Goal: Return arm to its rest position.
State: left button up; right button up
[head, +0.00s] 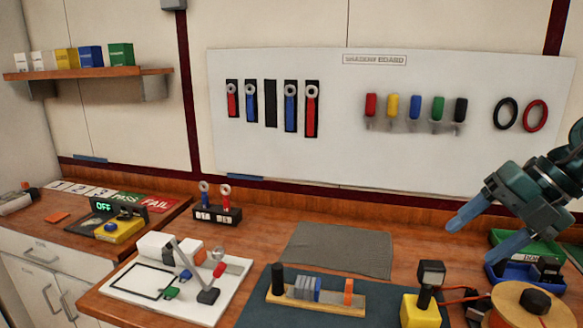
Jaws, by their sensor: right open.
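My right gripper (474,238) comes in from the right edge, dark teal with two blue fingers. Its fingers are spread apart and point down and left, with nothing between them. It is held in the air over the right part of the bench, in front of the shadow board (400,165) and above the bins. My left gripper is not in view. A wooden block with a rail of grey, blue and orange breakers (305,288) stands on a dark mat (258,310), well left of the right gripper.
A blue bin (497,272) and a green bin (535,248) lie below the right gripper. A wooden spool (535,302) and a yellow-based device (422,308) stand at front right. A grey cloth (335,250) lies mid-bench. A white board with parts (180,275) is at left.

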notch_tip(320, 180, down, 9)
jog(key=w+d+m+t+y, duration=0.2)
jog(key=w+d+m+t, duration=0.1)
jog(key=m+t, duration=0.8)
jog(key=s+d+f+m+h, duration=0.1)
jog(key=s+f+m+h, duration=0.35)
jog(key=f+m, duration=0.25)
jog(key=s+d+f+m+h, duration=0.1)
jog(key=s+f+m+h, duration=0.2)
jog(key=f+m+h, duration=0.35)
jog(key=s+a+f+m+g+y, duration=0.25)
jog(key=s+a+f+g, duration=0.25)
jog(key=s+a, duration=0.35)
jog(key=s+a+f+m+g+y, duration=0.1)
jog(key=s+a+f+m+g, duration=0.2)
jog(key=s+a+f+g, duration=0.45)
jog(key=w+a+f+t+y+b, duration=0.2)
jog(key=w+a+f+t, duration=0.3)
jog(key=f+t, duration=0.3)
jog(key=shift+a+f+n+t+b, duration=0.15)
jog(key=shift+n+t+b, duration=0.15)
jog(key=shift+t+b, duration=0.4)
jog(key=shift+w+y, duration=0.1)
jog(key=shift+y, duration=0.15)
